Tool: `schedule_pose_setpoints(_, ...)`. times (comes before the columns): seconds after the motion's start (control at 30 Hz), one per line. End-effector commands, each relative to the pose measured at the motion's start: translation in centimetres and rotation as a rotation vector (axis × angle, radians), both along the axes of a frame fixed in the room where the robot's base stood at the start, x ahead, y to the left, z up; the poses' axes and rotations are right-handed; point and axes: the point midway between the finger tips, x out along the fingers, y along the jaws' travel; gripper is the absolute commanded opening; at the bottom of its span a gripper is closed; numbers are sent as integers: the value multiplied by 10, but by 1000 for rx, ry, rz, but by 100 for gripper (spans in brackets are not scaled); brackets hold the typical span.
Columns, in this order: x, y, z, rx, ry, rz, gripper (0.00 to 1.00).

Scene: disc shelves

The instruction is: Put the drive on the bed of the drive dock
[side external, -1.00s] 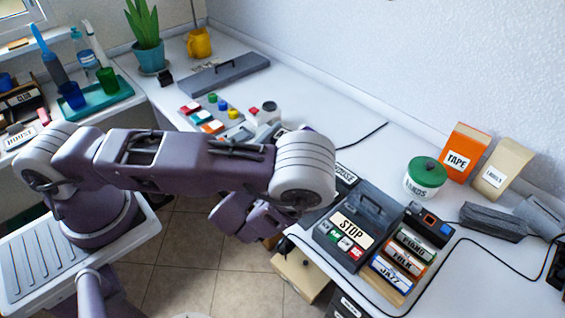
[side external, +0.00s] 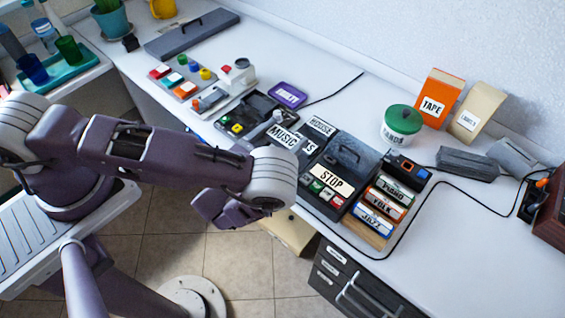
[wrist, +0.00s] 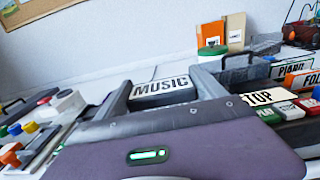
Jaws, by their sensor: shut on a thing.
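The drive, a block with a white MUSIC label (wrist: 162,87), sits between the two grey fingers of my gripper (wrist: 160,94), which is shut on it. In the side view the MUSIC label (side external: 283,137) shows just beyond my wrist, over the row of labelled items. My arm hides most of my gripper there. A black, tray-like device (side external: 238,118) with yellow and green buttons lies just left of the drive. It looks like the drive dock, but I cannot read a name on it. I cannot tell how high the drive is above the desk.
A black STOP box (side external: 345,160) stands to the right, beside a rack of labelled cassettes (side external: 378,208). A purple labelled item (side external: 288,95) lies behind the drive. A button panel (side external: 183,76) is at the left. A black cable (side external: 440,185) runs across the desk.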

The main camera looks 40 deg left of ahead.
Motion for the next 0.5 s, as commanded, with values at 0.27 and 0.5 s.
schedule_pose_setpoints(0.27,0,1,-40,-1,0,2,32)
schedule_pose_setpoints(0.5,0,1,-85,-2,0,3,32)
